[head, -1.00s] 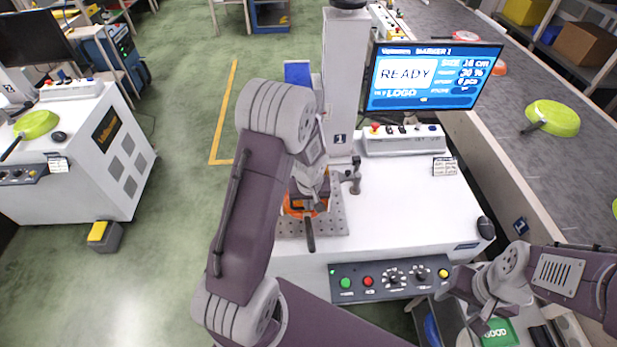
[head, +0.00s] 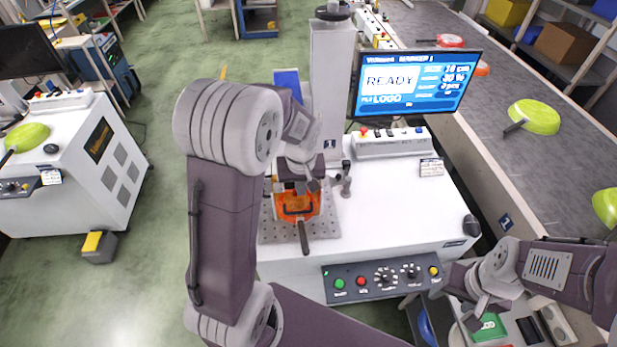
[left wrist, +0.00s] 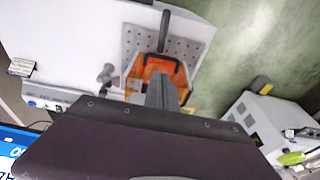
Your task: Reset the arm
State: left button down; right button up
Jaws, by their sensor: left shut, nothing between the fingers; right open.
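My left arm reaches from the bottom of the head view to the marking machine. My left gripper (head: 300,187) is shut and empty, apparently above the far part of an orange pan (head: 296,207). The pan lies on the perforated plate (head: 325,226) with its dark handle towards me. In the left wrist view the gripper (left wrist: 160,90) covers part of the pan (left wrist: 150,68). My right gripper (head: 474,318) is open at the lower right, over the area beside the green GOOD bin (head: 488,328).
The machine column (head: 331,85) stands behind the pan, with a small clamp (head: 346,180) beside the plate. The screen (head: 415,82) reads READY. A control panel (head: 385,277) runs along the front edge. Green pans (head: 537,117) lie on the conveyor (head: 470,110).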

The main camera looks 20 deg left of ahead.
pick_arm(q)
jog(key=s+d+f+m+b, duration=0.1)
jog(key=s+d+f+m, duration=0.1)
jog(key=s, duration=0.4)
jog(key=s+d+f+m+h+b, duration=0.1)
jog(key=s+d+f+m, duration=0.1)
jog(key=s+d+m, duration=0.2)
jog(key=shift+s+d+f+g+b, duration=0.15)
jog(key=shift+s+g+b, duration=0.2)
jog(key=shift+s, duration=0.85)
jog(key=shift+s, duration=0.2)
jog(key=shift+w, duration=0.15)
